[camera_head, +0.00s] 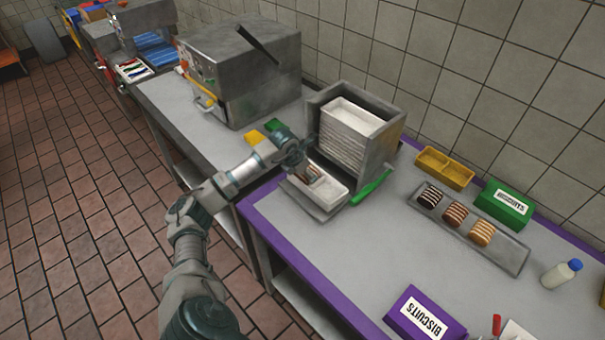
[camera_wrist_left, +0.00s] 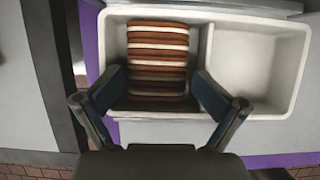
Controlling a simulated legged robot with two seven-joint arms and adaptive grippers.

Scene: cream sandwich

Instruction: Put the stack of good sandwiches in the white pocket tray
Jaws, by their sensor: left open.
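The white pocket tray (camera_head: 333,190) lies at the foot of the grey tray dispenser, on the purple-edged table. In the left wrist view the tray (camera_wrist_left: 262,68) shows two pockets. A stack of brown sandwiches with cream layers (camera_wrist_left: 158,60) lies on its side in the left pocket; the right pocket is empty. In the head view part of the stack (camera_head: 309,174) shows beside my gripper. My left gripper (camera_head: 300,165) is over the tray. In the left wrist view its fingers (camera_wrist_left: 158,95) are apart, one on each side of the stack's near end. My right gripper is not in view.
The dispenser (camera_head: 353,130) holds a pile of white trays behind the tray. To the right are a grey tray with three sandwich stacks (camera_head: 455,214), a yellow bin (camera_head: 444,168), a green biscuit box (camera_head: 505,203), a purple biscuit box (camera_head: 425,315) and a bottle (camera_head: 561,274). The table's middle is clear.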

